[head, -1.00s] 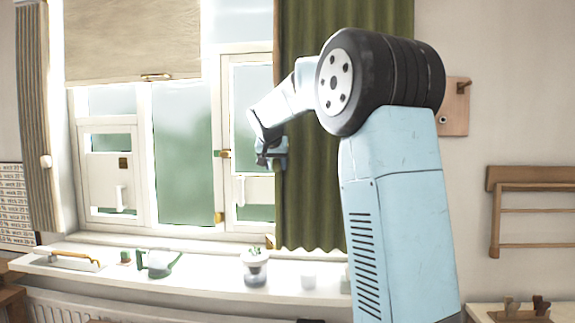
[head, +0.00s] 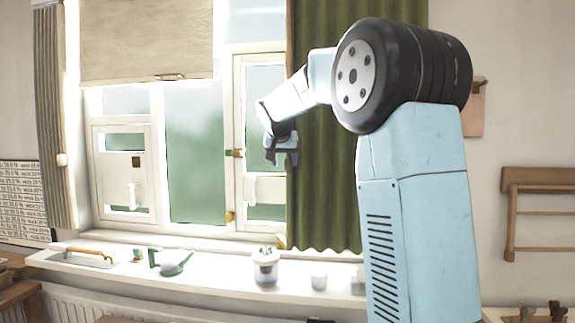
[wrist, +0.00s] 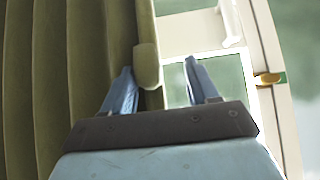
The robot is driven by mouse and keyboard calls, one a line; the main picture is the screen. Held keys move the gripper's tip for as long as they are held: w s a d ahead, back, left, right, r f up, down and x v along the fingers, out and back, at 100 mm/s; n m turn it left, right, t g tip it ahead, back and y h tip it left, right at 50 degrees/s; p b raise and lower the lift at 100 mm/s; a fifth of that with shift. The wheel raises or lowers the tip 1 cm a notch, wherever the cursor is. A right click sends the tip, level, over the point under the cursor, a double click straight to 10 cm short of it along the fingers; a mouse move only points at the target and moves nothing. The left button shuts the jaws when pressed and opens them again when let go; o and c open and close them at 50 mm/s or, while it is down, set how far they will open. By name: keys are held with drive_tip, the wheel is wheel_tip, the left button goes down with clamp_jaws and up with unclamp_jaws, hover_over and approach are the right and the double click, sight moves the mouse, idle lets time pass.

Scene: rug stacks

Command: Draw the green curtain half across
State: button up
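The green curtain (head: 325,190) hangs in folds at the right side of the window, gathered and covering only its right edge. My gripper (head: 283,160) is at the curtain's left edge, at about mid-height. In the wrist view the two blue fingers of my gripper (wrist: 161,80) stand apart. The curtain's edge (wrist: 146,62) shows between them, closer to the left finger. The right finger has a clear gap to it. I cannot tell whether the left finger touches the cloth.
A sill (head: 215,283) runs below, bearing a potted plant (head: 265,268), a watering can (head: 174,262) and a white cup (head: 319,280). A striped curtain (head: 52,120) hangs at the left. A window handle (head: 238,153) is close to my gripper.

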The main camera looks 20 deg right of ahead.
drive_tip(key=v, duration=1.1)
drive_tip(key=shift+s+r, duration=0.15)
drive_tip(key=shift+s, duration=0.05)
